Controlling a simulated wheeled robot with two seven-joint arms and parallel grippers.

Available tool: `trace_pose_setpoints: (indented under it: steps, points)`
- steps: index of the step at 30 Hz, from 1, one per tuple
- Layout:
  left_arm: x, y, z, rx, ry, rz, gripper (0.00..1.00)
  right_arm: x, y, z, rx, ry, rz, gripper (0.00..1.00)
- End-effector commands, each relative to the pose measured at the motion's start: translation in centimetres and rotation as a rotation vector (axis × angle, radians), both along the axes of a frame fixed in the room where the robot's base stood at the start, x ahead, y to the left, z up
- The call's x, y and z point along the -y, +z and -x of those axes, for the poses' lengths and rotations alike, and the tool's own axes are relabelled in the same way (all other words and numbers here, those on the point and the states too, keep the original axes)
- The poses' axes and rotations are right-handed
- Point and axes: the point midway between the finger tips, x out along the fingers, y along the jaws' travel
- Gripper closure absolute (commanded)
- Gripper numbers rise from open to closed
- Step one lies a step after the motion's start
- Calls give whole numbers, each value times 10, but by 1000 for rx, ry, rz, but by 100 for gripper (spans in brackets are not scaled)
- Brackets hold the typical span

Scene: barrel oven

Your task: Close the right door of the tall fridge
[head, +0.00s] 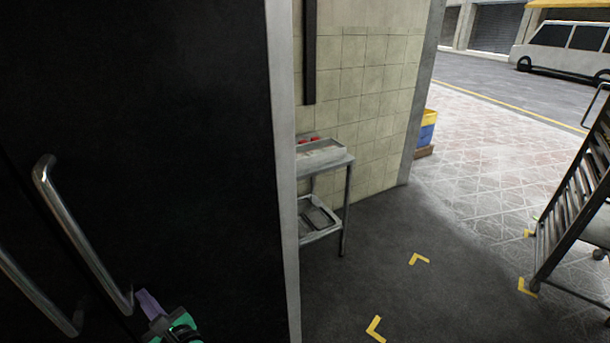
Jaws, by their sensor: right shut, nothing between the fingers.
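The tall fridge's black right door (190,130) fills the left half of the head view. Its long curved metal handle (85,235) runs down near the door's left edge. A second handle (35,290), on the left door, shows at the far left. The two doors look about level with each other; any small gap at the seam is too dark to tell. My right gripper (149,303), with a purple fingertip and green body, is low in front of the right door, just right of the handle's lower end. It is shut and empty. Whether it touches the door is unclear. My left gripper is out of view.
A light grey side edge (284,150) borders the fridge. Beyond it, a small metal table (340,163) with trays stands by a tiled wall. A metal rack (575,200) stands at the right. The dark floor between, with yellow corner marks (418,259), is clear.

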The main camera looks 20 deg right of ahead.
Motion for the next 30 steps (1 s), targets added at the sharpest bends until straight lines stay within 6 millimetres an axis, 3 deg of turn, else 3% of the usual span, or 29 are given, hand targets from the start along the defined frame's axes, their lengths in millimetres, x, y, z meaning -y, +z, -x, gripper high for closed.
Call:
trace_pose_setpoints:
  steps: [7, 30]
  points:
    - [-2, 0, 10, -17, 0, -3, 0, 0, 11, -3, 16, -3, -12, 100]
    - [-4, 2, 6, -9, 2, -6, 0, 3, 14, -1, 20, -9, -16, 100]
